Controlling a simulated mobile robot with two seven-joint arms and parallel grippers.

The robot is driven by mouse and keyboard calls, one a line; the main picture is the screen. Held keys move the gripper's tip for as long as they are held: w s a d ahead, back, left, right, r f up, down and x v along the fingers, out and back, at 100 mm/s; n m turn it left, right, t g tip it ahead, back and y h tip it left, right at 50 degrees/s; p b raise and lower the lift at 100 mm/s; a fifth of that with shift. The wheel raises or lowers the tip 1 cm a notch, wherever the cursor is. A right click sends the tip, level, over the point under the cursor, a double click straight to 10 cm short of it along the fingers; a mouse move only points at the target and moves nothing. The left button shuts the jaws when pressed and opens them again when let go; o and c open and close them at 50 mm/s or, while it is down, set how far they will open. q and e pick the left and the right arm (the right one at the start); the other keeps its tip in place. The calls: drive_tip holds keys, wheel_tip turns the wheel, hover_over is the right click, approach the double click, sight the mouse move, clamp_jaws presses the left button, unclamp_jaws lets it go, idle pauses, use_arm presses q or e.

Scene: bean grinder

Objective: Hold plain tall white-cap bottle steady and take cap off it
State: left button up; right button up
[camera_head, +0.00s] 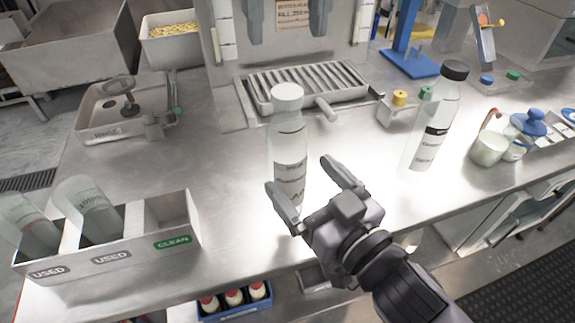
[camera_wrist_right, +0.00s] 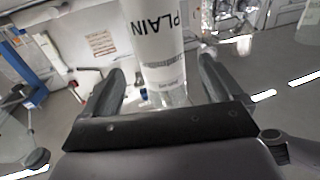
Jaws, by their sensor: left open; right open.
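The plain tall white-cap bottle (camera_head: 288,135) stands upright on the steel counter, with its white cap (camera_head: 287,96) on top. Its body with the PLAIN label shows close up in the right wrist view (camera_wrist_right: 155,40). My right gripper (camera_head: 314,178) is open at the bottle's lower part; in the wrist view its fingers (camera_wrist_right: 160,82) lie on either side of the bottle, with gaps on both sides. My left gripper (camera_head: 286,38) is open above the cap, fingers pointing down, apart from it. Only its fingers show at the top edge.
A black-cap bottle (camera_head: 433,120) stands to the right. A divided rack (camera_head: 150,255) with tilted bottles is at front left. A slatted drip tray (camera_head: 305,85) lies behind the bottle.

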use_arm(q)
drive_tip(key=shift+s+r, duration=0.1)
drive_tip(key=shift+s, duration=0.05)
use_arm(e)
drive_tip(key=shift+w+a+r, duration=0.15)
drive_tip(key=shift+w+a, duration=0.3)
drive_tip(key=shift+w, duration=0.1)
drive_tip(key=shift+x, duration=2.7)
drive_tip(key=shift+d, duration=0.1)
clamp_jaws()
